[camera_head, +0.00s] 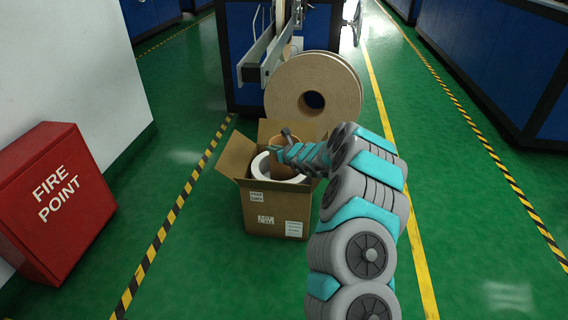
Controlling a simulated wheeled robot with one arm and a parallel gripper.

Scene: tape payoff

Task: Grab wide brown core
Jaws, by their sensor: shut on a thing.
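The fingertips are small in this view, and the exact contact is hard to see. A white ring-shaped roll (262,166) lies in the box just below and in front of the core. The core's lower part is hidden.
The box flaps (236,156) are spread open. A red fire point cabinet (55,200) stands at left. Green floor is clear on the right.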

